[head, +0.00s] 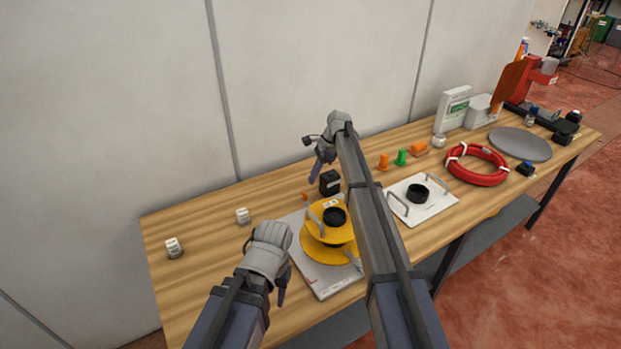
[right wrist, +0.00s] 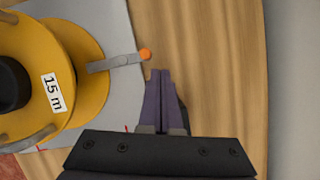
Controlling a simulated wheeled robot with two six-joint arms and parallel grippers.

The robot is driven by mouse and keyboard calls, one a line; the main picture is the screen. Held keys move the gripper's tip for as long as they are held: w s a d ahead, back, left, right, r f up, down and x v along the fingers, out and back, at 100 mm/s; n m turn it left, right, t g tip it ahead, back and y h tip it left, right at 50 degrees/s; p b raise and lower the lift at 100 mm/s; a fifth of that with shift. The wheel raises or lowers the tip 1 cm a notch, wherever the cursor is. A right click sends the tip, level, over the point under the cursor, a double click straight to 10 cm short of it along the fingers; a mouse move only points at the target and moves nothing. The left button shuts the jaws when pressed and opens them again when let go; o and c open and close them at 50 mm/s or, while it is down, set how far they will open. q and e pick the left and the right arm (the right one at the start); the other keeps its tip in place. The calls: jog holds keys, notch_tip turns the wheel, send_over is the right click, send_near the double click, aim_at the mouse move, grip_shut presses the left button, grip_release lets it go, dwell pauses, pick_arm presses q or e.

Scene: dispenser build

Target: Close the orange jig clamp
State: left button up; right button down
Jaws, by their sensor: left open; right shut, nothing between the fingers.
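A grey clamp lever with an orange tip (right wrist: 146,54) lies with its inner end over the flange of a yellow reel (right wrist: 88,60) marked "15 m" in the right wrist view. In the head view the orange tip (head: 305,196) shows at the reel's far side. The yellow reel (head: 318,246) sits on a light grey jig plate (head: 322,285). My right gripper (right wrist: 160,78) is shut and empty, its fingertips close beside the orange tip; contact cannot be told. It also shows in the head view (head: 315,178). My left gripper (head: 281,289) is open and empty, left of the plate.
A black box (head: 330,182) stands close to my right gripper. Two small white blocks (head: 243,215) (head: 173,247) lie at the left. A white plate with handles (head: 440,203), orange and green parts and a red hose coil (head: 477,178) lie right. Bare wood surrounds the plate's left.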

jog(key=w+p+v, duration=0.1)
jog(key=p+v, duration=0.4)
jog(key=v, duration=0.1)
jog(key=shift+a+r, duration=0.15)
jog(key=shift+r, duration=0.1)
jog(key=shift+f, duration=0.15)
